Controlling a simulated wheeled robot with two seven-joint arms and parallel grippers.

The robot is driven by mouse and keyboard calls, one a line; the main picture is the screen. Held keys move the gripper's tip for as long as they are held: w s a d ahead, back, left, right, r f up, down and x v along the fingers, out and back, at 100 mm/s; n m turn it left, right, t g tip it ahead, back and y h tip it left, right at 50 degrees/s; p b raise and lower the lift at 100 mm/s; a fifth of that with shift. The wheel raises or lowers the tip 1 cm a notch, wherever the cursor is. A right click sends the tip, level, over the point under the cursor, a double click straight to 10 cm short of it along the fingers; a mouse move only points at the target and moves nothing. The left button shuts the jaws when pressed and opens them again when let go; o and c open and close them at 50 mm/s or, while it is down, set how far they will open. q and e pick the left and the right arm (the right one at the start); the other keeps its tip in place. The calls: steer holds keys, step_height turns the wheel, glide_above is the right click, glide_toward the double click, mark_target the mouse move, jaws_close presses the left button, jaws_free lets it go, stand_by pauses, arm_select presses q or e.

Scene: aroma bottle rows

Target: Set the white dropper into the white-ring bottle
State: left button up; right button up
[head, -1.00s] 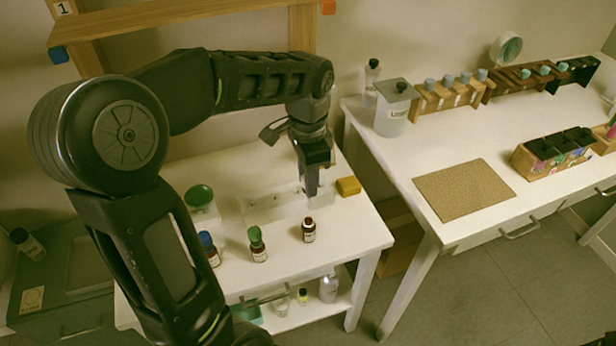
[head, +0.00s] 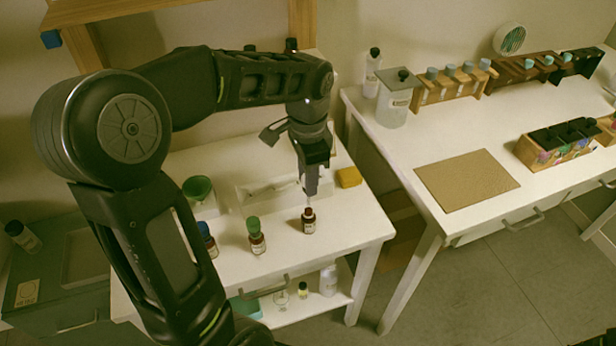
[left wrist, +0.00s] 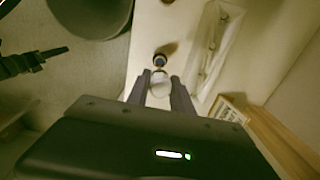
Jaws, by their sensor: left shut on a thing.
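My left gripper (head: 311,193) points down over the small table and is shut on the white dropper (left wrist: 160,86), whose pale bulb shows between the fingers in the left wrist view. In the head view the fingers mostly hide the dropper. A small brown bottle (head: 308,222) with a white label stands upright right below the fingertips. It also shows just beyond the fingers in the left wrist view (left wrist: 159,61). I cannot make out a white ring, nor whether the dropper's tip is inside the neck. My right gripper is not in view.
A green-topped bottle (head: 256,240) and a blue-topped bottle (head: 207,240) stand to the left. A white tray (head: 246,196) lies behind, with a green funnel (head: 198,187) beside it and a yellow block (head: 348,177) at the right. The table's front edge is near the bottles.

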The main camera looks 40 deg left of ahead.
mark_target(308, 205)
arm_select(q)
steer(key=shift+f, duration=0.3)
stand_by(0.5)
steer(key=shift+f+b, duration=1.75)
steer(key=shift+f, duration=0.4)
steer(key=shift+f+b, duration=1)
steer(key=shift+f, duration=0.4)
steer(key=o, duration=0.8)
steer(key=shift+c, duration=0.2)
